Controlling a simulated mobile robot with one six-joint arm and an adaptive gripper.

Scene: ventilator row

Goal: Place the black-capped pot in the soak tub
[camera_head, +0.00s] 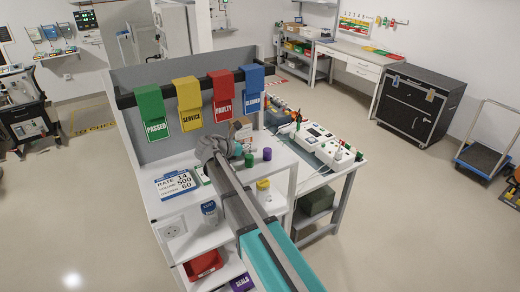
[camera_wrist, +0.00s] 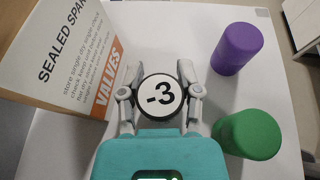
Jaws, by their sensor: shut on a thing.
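My gripper (camera_wrist: 159,74) is shut on a round pot (camera_wrist: 160,93) in the wrist view. The pot's top is a white disc marked "-3" with a black rim, and its side is hidden from above. A green pot (camera_wrist: 249,134) and a purple pot (camera_wrist: 238,48) stand to its right, apart from my fingers. In the head view the green pot (camera_head: 249,160) and the purple pot (camera_head: 267,154) are on the upper white shelf beside my wrist. I cannot make out a label naming the soak tub. A red tub (camera_head: 203,265) sits on a lower shelf.
A carton of sealed spares (camera_wrist: 75,60) stands close left of my gripper. Red, yellow, green and blue tags (camera_head: 222,95) hang on the panel behind. A yellow pot (camera_head: 263,184) and a blue-lidded jar (camera_head: 209,208) stand lower. A bench with a white device (camera_head: 320,145) adjoins at right.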

